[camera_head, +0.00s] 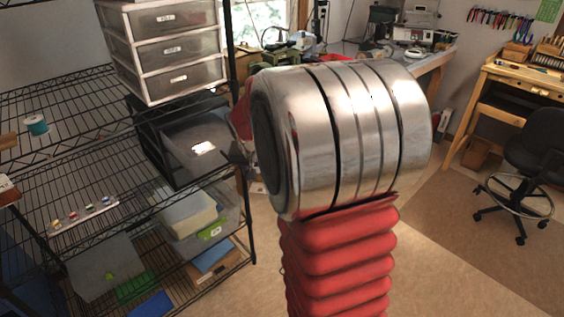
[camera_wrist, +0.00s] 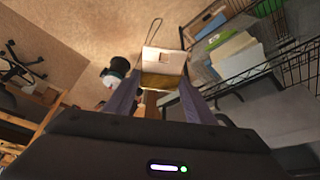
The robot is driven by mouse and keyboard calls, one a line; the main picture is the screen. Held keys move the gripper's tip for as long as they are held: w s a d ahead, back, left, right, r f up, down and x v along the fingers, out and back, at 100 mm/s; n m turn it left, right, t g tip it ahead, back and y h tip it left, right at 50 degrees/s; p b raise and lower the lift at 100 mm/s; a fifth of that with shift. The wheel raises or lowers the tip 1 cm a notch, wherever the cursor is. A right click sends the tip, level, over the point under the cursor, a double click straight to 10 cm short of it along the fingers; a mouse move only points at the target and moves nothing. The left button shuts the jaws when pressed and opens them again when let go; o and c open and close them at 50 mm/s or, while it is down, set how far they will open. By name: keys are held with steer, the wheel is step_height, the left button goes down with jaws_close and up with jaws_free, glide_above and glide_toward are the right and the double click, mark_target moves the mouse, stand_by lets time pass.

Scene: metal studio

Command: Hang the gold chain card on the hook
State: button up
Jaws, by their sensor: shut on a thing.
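In the wrist view my gripper (camera_wrist: 160,103) is shut on a card (camera_wrist: 165,60), pale on its upper part and yellow-gold on its lower part. The card stands out beyond the fingertips. A thin dark loop (camera_wrist: 155,28) shows above the card's top left; I cannot tell whether it is a chain or wire joined to it. In the head view my arm's silver and red links fill the middle, and I cannot make out the card there. I cannot pick out the hook in either view.
A black wire shelf rack (camera_head: 70,95) stands at the left, with grey drawers (camera_head: 165,48), a teal spool (camera_head: 37,124) and clear bins (camera_head: 195,215). A workbench (camera_head: 440,60) and a black chair (camera_head: 535,150) are at the right. Open floor (camera_head: 440,230) lies between.

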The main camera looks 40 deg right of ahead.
steer(key=w+a+f+n, duration=0.1)
steer(key=a+f, duration=0.3)
steer(key=a, duration=0.4)
steer(key=w+a+f+n, duration=0.1)
steer(key=a+f, duration=0.4)
steer(key=a, duration=0.3)
steer(key=w+a+f+n+t+y, duration=0.1)
steer(key=w+a+f+n, duration=0.1)
steer(key=a+f, duration=0.3)
steer(key=a, duration=0.4)
steer(key=shift+f, duration=0.15)
steer(key=shift+w+a, duration=0.1)
steer(key=shift+w, duration=0.05)
